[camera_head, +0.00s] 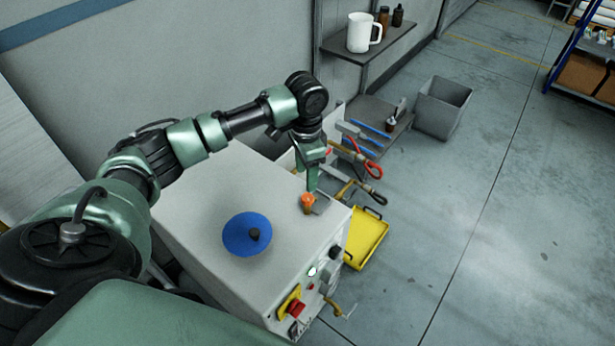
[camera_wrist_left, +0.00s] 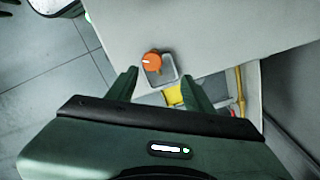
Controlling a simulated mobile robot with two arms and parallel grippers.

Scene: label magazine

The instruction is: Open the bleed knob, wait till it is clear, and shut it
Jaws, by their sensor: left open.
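The orange bleed knob (camera_head: 307,198) stands on the white cabinet top (camera_head: 190,205) near its right edge. In the left wrist view the knob (camera_wrist_left: 151,62) shows a white mark toward its left side. A small grey tray (camera_wrist_left: 168,70) lies beside and partly under it. My left gripper (camera_head: 311,186) points down at the knob. In the left wrist view its two fingers (camera_wrist_left: 157,80) are apart, with the knob just beyond the tips and nothing between them. I cannot tell whether a finger touches the knob. No fluid can be made out. My right gripper is not in view.
A grey bin (camera_head: 442,108) stands on open floor.

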